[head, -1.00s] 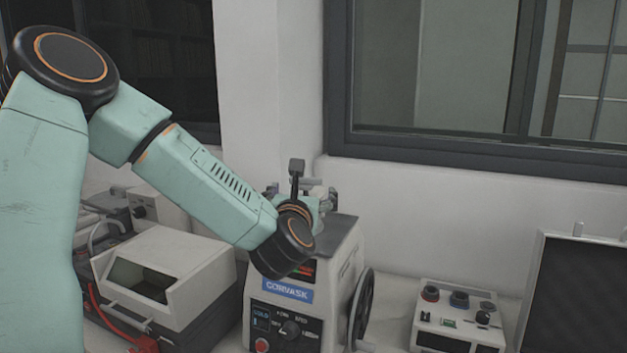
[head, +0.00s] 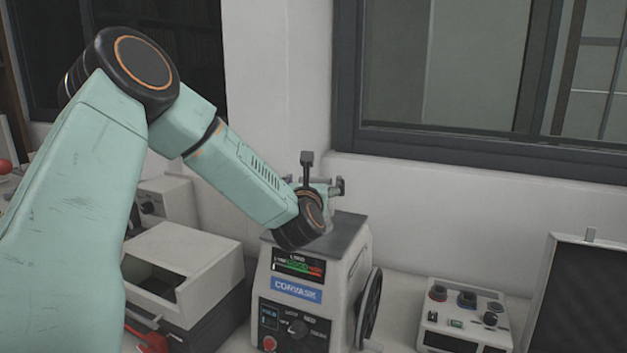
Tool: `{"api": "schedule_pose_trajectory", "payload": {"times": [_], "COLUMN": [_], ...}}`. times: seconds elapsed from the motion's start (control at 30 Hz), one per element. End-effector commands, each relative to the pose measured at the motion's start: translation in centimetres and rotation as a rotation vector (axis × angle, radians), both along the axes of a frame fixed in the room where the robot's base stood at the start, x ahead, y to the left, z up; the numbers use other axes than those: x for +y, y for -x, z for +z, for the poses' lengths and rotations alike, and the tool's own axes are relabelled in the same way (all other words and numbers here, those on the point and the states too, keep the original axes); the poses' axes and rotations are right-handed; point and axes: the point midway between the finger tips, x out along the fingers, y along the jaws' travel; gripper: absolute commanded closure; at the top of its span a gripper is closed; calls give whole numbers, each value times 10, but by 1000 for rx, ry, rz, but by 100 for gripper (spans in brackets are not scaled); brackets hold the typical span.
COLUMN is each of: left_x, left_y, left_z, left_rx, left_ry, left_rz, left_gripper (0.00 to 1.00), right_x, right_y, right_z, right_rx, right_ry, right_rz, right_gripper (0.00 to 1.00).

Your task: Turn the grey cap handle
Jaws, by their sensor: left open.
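The mounting press (head: 295,290) is a light grey machine with a dark top plate, a blue label and a control panel. On its top is a grey cap handle (head: 338,186), a bar with an end knob, mostly hidden behind my arm's wrist. A dark upright post with a block head (head: 307,160) shows above the wrist. My left gripper (head: 325,196) is at the cap, largely covered by the wrist joint; its fingers are open. I cannot tell whether they touch the handle. My right gripper is not in view.
A dark handwheel (head: 369,306) is on the press's right side. A small control box with knobs (head: 464,314) stands to the right, beside a dark-panelled case (head: 575,300). A white box-shaped machine (head: 190,262) stands left of the press. The wall and window are behind.

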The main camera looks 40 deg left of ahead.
Motion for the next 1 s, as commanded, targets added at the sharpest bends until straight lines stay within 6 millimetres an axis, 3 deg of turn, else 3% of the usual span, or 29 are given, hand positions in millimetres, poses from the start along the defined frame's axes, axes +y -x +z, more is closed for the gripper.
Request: {"api": "schedule_pose_trajectory", "payload": {"times": [0.17,0.8,1.0], "left_x": [0,0,2], "left_y": [0,1,1], "left_z": [0,0,-1], "left_rx": [-1,0,-2], "left_ry": [-1,0,4], "left_rz": [0,1,-22], "left_gripper": [5,58,58], "right_x": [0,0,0], "right_y": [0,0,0], "right_z": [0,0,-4], "right_rx": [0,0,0], "right_ry": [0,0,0], "right_rz": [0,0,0], "right_gripper": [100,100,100]}}
